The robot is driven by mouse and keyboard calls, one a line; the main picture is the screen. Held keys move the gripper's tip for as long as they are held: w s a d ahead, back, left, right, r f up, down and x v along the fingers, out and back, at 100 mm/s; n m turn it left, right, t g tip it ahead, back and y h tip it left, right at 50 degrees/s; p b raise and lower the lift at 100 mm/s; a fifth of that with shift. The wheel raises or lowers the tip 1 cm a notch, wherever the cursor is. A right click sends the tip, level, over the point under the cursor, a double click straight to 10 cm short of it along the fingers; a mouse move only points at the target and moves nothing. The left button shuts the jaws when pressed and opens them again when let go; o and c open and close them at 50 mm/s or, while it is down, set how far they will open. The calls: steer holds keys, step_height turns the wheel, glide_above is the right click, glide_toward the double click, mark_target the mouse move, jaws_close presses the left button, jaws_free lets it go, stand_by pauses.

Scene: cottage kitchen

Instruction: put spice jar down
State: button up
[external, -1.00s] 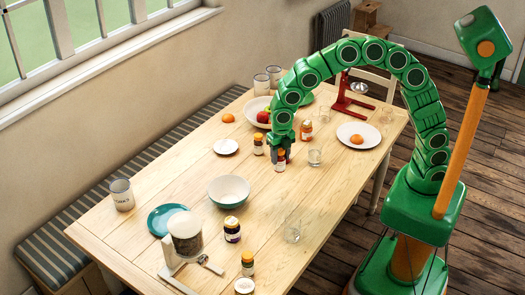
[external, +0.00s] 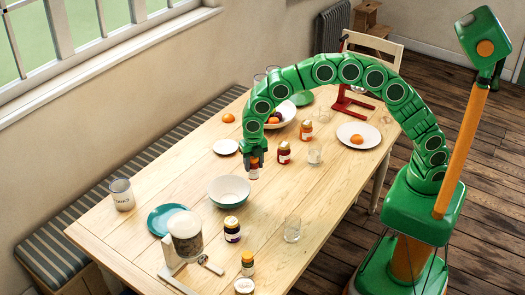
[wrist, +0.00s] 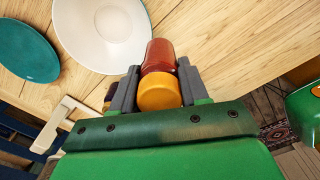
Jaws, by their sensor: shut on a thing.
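My gripper (external: 254,160) is shut on a small spice jar (external: 253,173) with a reddish-brown body, seen just below the fingers in the external view. In the wrist view, the held jar's yellow-orange lid (wrist: 158,93) and red body (wrist: 160,57) show between the two dark fingers (wrist: 154,88). The gripper is over the wooden table (external: 180,185), beyond the white-and-teal bowl (external: 229,191). Whether the jar's base touches the tabletop cannot be told.
A white saucer (external: 225,146) lies to the left. A glass (external: 314,155), a teal plate (external: 166,219) and a dark jar (external: 232,229) are around. Bare wood lies right of the bowl.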

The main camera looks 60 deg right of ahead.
steer(key=shift+w+a+f, duration=0.65)
steer(key=shift+w+f, duration=0.5)
steer(key=shift+f, duration=0.6)
steer(key=shift+w+a+f, duration=0.7)
steer(key=shift+w+f, duration=0.45)
steer(key=shift+f, duration=0.55)
steer(key=shift+w+a+f, duration=0.65)
steer(key=shift+w+f, duration=0.5)
steer(key=shift+f, duration=0.6)
steer(key=shift+f, duration=0.35)
steer(key=o, duration=1.1)
steer(key=shift+o, duration=0.2)
step_height(320, 180, up, 13)
steer(key=shift+f, duration=0.15)
